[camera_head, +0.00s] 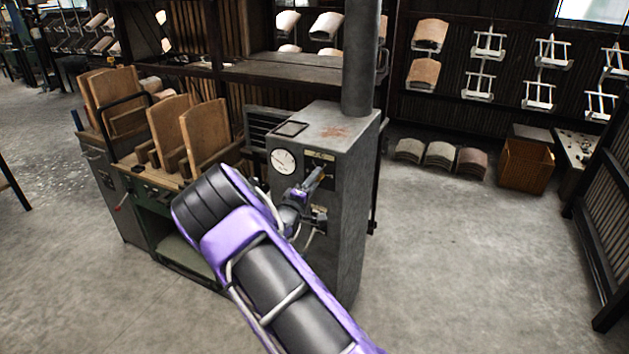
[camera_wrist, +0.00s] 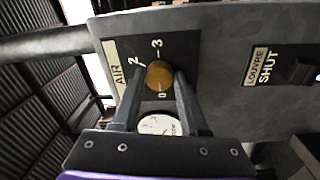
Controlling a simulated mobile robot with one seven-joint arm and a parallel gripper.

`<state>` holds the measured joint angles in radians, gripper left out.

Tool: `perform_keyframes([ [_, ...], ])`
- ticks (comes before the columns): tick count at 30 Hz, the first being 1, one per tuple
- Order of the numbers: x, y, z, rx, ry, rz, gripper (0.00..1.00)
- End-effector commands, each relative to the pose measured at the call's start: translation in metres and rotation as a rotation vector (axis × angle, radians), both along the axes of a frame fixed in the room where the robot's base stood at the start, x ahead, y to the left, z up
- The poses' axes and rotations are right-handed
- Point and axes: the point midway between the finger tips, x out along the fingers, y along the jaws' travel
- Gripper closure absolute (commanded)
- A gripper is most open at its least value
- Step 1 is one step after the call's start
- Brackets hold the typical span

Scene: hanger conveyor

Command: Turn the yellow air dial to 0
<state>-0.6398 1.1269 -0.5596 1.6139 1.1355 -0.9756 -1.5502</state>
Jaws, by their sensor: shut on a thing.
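The yellow air dial (camera_wrist: 159,75) is a round amber knob on a black plate (camera_wrist: 184,45) marked AIR, with 2, 3 and 0 legible around it. My gripper (camera_wrist: 158,80) is shut on the dial, one dark finger at each side of it. I cannot make out which number the dial points to. In the head view my gripper (camera_head: 314,180) reaches the front of the grey cabinet (camera_head: 349,172), and the dial is hidden there.
A white gauge (camera_head: 283,161) sits beside the dial plate and shows between my fingers in the wrist view (camera_wrist: 160,125). A LOUVRE SHUT switch (camera_wrist: 297,70) is to the right. A bench with wooden forms (camera_head: 205,133) stands left of the cabinet.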

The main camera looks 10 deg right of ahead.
Motion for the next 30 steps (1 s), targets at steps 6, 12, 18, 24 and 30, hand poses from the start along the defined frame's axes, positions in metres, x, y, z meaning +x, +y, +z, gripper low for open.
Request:
perform_keyframes([
  [6, 0.0, 0.0, 0.0, -0.002, 0.001, 0.0, 1.0],
  [12, 0.0, 0.0, 0.0, -0.001, 0.001, 0.0, 0.31],
  [18, 0.0, 0.0, 0.0, 0.0, 0.0, 0.0, 0.26],
  [24, -0.004, 0.003, 0.0, 0.001, 0.001, 0.0, 0.26],
  [30, -0.03, 0.022, -0.002, 0.001, 0.002, 0.002, 0.26],
])
